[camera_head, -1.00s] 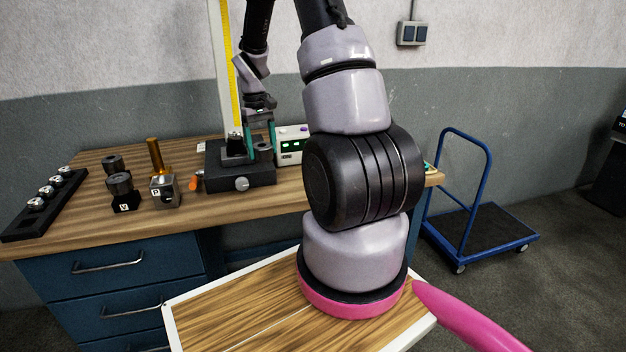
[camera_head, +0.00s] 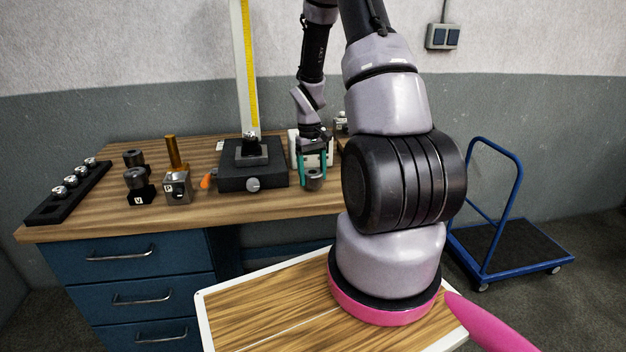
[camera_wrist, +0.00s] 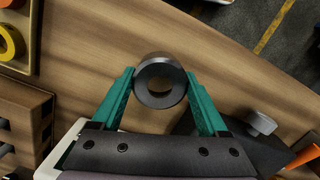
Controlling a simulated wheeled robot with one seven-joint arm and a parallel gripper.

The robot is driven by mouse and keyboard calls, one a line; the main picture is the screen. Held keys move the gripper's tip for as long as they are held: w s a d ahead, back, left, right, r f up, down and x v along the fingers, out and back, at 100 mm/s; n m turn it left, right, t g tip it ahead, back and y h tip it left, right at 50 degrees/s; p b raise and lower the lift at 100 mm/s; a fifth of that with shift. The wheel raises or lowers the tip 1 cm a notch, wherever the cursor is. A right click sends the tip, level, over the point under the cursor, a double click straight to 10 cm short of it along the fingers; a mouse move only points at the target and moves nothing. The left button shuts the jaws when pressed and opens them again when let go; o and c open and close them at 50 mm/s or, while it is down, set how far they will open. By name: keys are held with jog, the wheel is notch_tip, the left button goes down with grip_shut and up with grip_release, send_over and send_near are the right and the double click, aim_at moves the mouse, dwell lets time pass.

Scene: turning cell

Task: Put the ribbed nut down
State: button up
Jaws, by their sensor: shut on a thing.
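The ribbed nut (camera_wrist: 160,99) is a dark grey ring with a round hole, seen in the wrist view between the two teal fingers of my gripper (camera_wrist: 160,75). The fingers are shut on its opposite sides. In the head view, my gripper (camera_head: 313,178) holds the nut (camera_head: 314,182) over the front part of the wooden bench (camera_head: 230,205), right of the black stand. Its ribs are not clear at this size. I cannot tell whether the nut touches the bench top.
The black stand (camera_head: 252,179) with a round knob is close on the left. An orange-tipped item (camera_head: 208,180), a metal block (camera_head: 178,188), dark cylinders and a black rack (camera_head: 68,195) stand further left. A white device (camera_head: 325,150) is behind. The bench's front edge is near.

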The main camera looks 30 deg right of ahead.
jog(key=shift+f, duration=0.85)
jog(key=o, duration=1.4)
jog(key=shift+f, duration=0.15)
